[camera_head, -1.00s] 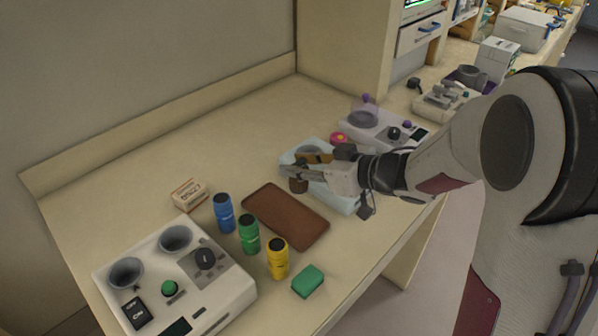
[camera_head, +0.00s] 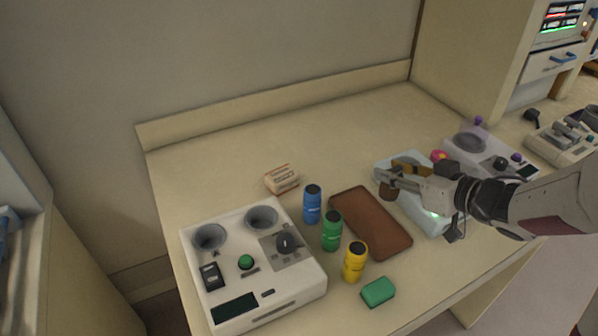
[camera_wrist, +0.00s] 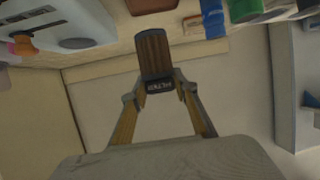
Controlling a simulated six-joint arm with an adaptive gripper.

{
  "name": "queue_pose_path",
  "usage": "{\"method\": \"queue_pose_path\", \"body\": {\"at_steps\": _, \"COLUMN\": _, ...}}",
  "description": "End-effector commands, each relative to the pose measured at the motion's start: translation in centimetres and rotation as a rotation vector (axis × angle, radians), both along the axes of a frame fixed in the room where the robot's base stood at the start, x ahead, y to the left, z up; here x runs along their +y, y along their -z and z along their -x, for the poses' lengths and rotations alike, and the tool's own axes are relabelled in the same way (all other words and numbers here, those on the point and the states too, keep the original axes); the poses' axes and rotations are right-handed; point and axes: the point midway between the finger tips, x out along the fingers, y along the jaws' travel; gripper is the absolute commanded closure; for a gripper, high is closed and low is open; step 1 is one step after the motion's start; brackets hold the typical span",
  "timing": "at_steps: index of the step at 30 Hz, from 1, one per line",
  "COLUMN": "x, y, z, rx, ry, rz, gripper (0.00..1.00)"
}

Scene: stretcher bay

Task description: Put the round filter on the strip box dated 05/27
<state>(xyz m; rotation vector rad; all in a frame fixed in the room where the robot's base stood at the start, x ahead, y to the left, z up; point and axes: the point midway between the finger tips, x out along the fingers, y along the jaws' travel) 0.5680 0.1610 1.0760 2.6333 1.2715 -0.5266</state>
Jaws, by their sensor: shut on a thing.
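My gripper (camera_head: 388,180) is shut on the brown round filter (camera_head: 388,191), holding it above the near-left side of the pale blue bin. In the wrist view my gripper (camera_wrist: 160,88) has the ribbed brown filter (camera_wrist: 153,52) between its fingertips, with a dark lettered label at its end. A small white-and-orange box (camera_head: 282,179), which looks like a strip box, sits at the back left of the counter, behind the blue bottle and well left of my gripper. Its date is too small to read.
Blue (camera_head: 312,204), green (camera_head: 332,231) and yellow (camera_head: 354,262) bottles stand between a white device (camera_head: 300,287) and a brown tray (camera_head: 372,222). A green block (camera_head: 378,292) lies in front. The back counter is clear.

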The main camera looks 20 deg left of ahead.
Motion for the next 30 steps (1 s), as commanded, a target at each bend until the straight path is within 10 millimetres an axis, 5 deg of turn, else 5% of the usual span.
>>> {"method": "queue_pose_path", "body": {"at_steps": 8, "x": 4.4, "y": -0.6, "z": -2.0, "rx": 0.003, "ry": -0.061, "rz": 0.005, "gripper": 0.92}}
{"method": "queue_pose_path", "body": {"at_steps": 18, "x": 13.6, "y": -1.9, "z": -4.6, "rx": 0.005, "ry": -0.163, "rz": 0.01, "gripper": 0.92}}
{"method": "queue_pose_path", "body": {"at_steps": 30, "x": 24.6, "y": -3.7, "z": -5.4, "rx": -0.001, "ry": -0.258, "rz": 0.004, "gripper": 0.92}}
